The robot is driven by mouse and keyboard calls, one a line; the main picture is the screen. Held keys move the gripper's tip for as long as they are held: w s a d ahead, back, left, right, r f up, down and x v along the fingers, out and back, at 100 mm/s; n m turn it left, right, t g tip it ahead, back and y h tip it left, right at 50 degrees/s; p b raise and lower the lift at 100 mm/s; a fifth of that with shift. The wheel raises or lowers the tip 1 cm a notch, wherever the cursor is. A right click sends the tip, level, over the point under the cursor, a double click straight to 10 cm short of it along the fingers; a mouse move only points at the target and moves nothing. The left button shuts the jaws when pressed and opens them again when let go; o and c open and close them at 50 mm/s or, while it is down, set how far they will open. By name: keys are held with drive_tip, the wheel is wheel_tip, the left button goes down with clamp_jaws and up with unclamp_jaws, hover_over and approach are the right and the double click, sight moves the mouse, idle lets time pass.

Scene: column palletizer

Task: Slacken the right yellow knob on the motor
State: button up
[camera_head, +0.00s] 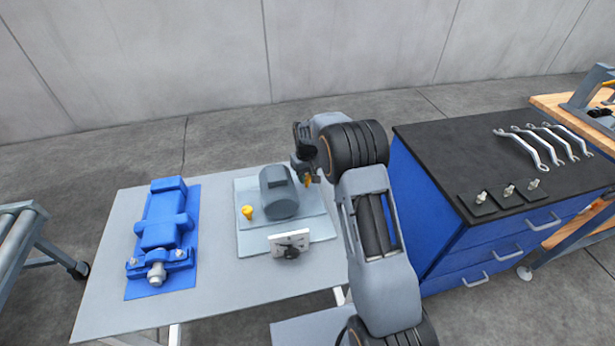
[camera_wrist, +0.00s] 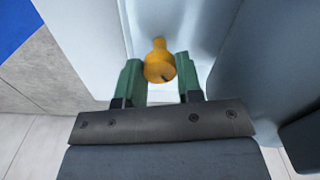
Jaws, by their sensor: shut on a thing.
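The grey motor (camera_head: 278,194) sits on a pale plate (camera_head: 262,245) on the table. The left yellow knob (camera_head: 247,212) stands at its left side. The right yellow knob (camera_head: 308,181) is at its right side, partly hidden by my gripper (camera_head: 306,172). In the wrist view the right yellow knob (camera_wrist: 159,66) lies between the green fingers of my gripper (camera_wrist: 158,75), which is shut on it. The large grey body of the motor (camera_wrist: 265,60) fills the right of that view.
A white block with a black knob (camera_head: 289,244) stands at the plate's front. A blue machine (camera_head: 163,225) lies on the table (camera_head: 105,285) to the left. A blue cabinet with a black top (camera_head: 440,160) stands to the right, bearing several wrenches (camera_head: 545,145).

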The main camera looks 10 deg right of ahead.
sight(307, 177)
drive_tip(key=n, duration=0.4)
drive_tip(key=shift+b, duration=0.3)
drive_tip(key=shift+n, duration=2.7)
drive_tip(key=o, duration=0.9)
drive_tip(key=shift+o, duration=0.2)
wheel_tip(307, 177, up, 14)
